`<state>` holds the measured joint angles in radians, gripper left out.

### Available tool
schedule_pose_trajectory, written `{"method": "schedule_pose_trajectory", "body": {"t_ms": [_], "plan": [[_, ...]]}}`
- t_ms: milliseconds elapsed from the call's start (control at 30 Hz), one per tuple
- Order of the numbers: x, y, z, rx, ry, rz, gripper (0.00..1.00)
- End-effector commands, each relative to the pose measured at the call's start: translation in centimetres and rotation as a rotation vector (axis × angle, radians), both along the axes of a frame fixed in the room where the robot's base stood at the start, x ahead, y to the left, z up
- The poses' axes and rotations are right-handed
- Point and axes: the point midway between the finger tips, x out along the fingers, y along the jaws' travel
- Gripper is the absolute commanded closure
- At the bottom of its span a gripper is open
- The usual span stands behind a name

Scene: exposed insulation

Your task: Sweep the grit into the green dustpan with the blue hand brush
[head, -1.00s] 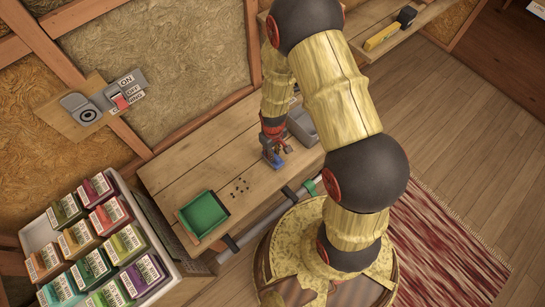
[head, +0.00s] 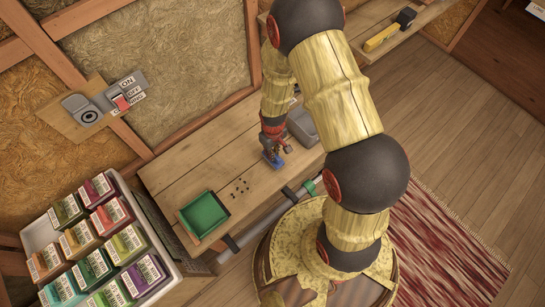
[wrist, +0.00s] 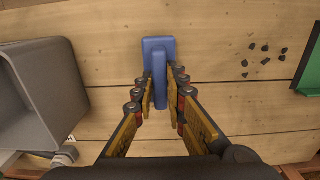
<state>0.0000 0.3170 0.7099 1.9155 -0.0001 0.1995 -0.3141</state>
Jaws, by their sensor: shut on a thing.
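The blue hand brush (wrist: 159,48) is between the fingers of my gripper (wrist: 160,88), which is shut on its raised handle. In the head view my gripper (head: 272,152) is over the wooden bench, with the brush (head: 273,161) under it. I cannot tell whether the brush touches the bench. The grit (head: 240,187) is several small dark bits on the bench, apart from the brush; in the wrist view the grit (wrist: 262,53) lies to the right of it. The green dustpan (head: 205,215) lies left of the grit; its edge shows in the wrist view (wrist: 312,70).
A grey bin (head: 302,127) stands on the bench (head: 190,165) close to the right of my gripper; it is at the left in the wrist view (wrist: 40,95). A grey pipe (head: 255,228) runs along the bench's front. A tray of seed packets (head: 35,235) is at left.

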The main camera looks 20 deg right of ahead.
Motion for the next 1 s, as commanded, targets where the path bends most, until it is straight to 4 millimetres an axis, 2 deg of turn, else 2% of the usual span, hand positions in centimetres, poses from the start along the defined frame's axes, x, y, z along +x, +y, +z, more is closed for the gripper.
{"method": "schedule_pose_trajectory", "body": {"t_ms": [100, 633, 1000], "plan": [[0.0, 0.0, 1.2, 0.0, -0.001, 0.0, 1.0], [0.0, 0.0, 5.0, 0.0, -0.001, 0.0, 1.0], [0.0, 0.0, 5.2, 0.0, 0.0, 0.0, 1.0]]}}
